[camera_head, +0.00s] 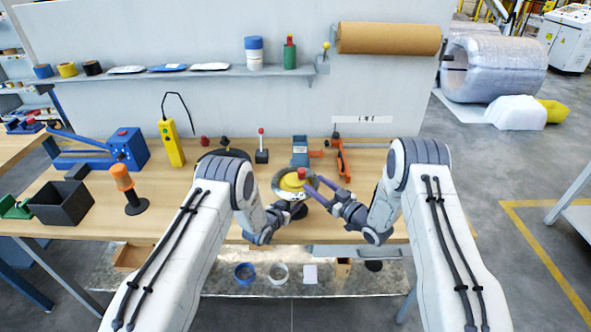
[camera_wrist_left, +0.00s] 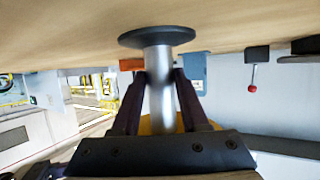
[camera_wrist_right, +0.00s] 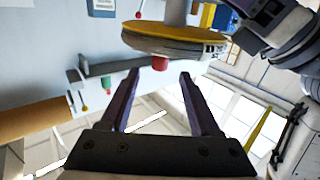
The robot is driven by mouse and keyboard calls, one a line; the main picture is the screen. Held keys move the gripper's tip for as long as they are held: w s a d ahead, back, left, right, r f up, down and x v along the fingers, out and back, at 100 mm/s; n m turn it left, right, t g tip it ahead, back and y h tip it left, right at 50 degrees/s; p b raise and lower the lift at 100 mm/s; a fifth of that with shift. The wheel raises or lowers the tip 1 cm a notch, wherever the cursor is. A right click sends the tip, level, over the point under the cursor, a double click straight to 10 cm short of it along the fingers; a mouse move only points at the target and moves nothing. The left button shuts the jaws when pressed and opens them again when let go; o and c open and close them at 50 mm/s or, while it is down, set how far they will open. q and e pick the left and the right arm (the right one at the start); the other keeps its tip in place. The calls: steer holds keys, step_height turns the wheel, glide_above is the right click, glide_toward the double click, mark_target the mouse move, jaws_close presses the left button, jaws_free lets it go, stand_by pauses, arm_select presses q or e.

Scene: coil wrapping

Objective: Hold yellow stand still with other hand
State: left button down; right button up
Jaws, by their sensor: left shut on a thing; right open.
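The yellow stand (camera_head: 289,184) is upright near the front of the workbench, with a yellow disc, a pale ring around it and a red knob on top. My left gripper (camera_head: 297,208) is low at the stand. In the left wrist view, its fingers (camera_wrist_left: 158,78) are shut on the grey post (camera_wrist_left: 160,100), near the round black base (camera_wrist_left: 157,38). My right gripper (camera_head: 321,188) is open and empty just right of the disc. In the right wrist view, the disc (camera_wrist_right: 165,32) and red knob (camera_wrist_right: 160,64) are beyond its spread fingers (camera_wrist_right: 159,80).
On the bench, a blue hand machine (camera_head: 125,150), a yellow device (camera_head: 169,143), an orange-handled tool (camera_head: 123,178) and a black bin (camera_head: 62,203) stand to the left. An orange clamp (camera_head: 342,157) is behind my right gripper. A brown roll (camera_head: 388,39) hangs on the back panel.

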mark_target(295, 174)
steer(key=x, duration=1)
steer(key=shift+w+a, duration=0.2)
jaws_close()
